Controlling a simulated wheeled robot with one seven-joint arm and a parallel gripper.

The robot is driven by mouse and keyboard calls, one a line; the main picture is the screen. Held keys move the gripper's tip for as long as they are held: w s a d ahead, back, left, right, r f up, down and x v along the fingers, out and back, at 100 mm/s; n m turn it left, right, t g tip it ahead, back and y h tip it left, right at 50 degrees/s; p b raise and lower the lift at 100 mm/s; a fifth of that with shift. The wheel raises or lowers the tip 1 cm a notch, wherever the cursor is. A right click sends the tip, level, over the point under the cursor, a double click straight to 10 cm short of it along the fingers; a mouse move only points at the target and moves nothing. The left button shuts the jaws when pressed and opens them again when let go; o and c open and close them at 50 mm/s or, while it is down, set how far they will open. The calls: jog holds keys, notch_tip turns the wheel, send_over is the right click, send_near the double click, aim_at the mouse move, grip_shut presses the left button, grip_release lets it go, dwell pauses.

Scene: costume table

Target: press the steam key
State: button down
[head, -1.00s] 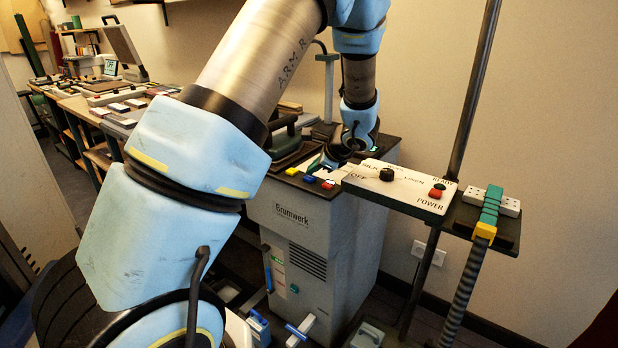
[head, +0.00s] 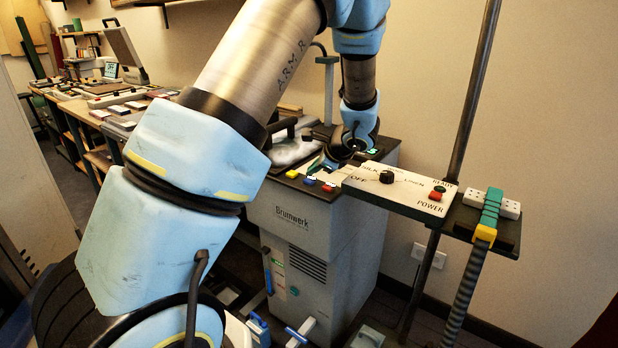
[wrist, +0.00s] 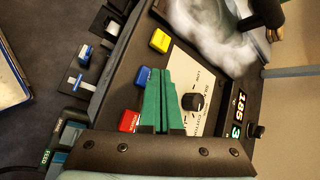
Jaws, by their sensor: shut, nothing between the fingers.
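I cannot read which one is marked steam. My gripper (wrist: 162,72), with green fingers, is shut and empty. In the wrist view its tips lie just right of the blue key, between it and the black knob (wrist: 193,101); I cannot tell whether they touch the panel. In the head view the yellow (head: 292,174), blue (head: 309,181) and red (head: 328,187) keys show beside my gripper. A white, steam-like cloud (wrist: 205,28) covers the pressing plate.
A lit display (wrist: 239,112) and a small knob (wrist: 256,131) sit right of the panel. Small tools lie left of the cabinet.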

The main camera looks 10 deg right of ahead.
aim_at(313, 180)
jog(key=shift+r, duration=0.45)
jog(key=shift+r, duration=0.1)
notch_tip(313, 180, up, 6)
jog(key=p, duration=0.4)
jog(key=shift+a, duration=0.1)
jog(key=s+a+n+g, duration=0.2)
jog(key=s+a+n, duration=0.15)
jog(key=a, duration=0.35)
jog(key=s+a+n+g, duration=0.2)
jog(key=s+a+n, duration=0.15)
jog(key=a, duration=0.25)
jog(key=s+a+r+n+g+h, duration=0.1)
jog(key=s+a+n+h, duration=0.1)
jog(key=s+a+n, duration=0.2)
jog(key=s+a+r+n+g+h, duration=0.1)
jog(key=s+a+n, duration=0.3)
jog(key=s+n, duration=0.5)
jog(key=shift+s+a+n+g+h, duration=0.3)
jog(key=shift+s+n+g+h, duration=0.15)
jog(key=shift+s, duration=0.2)
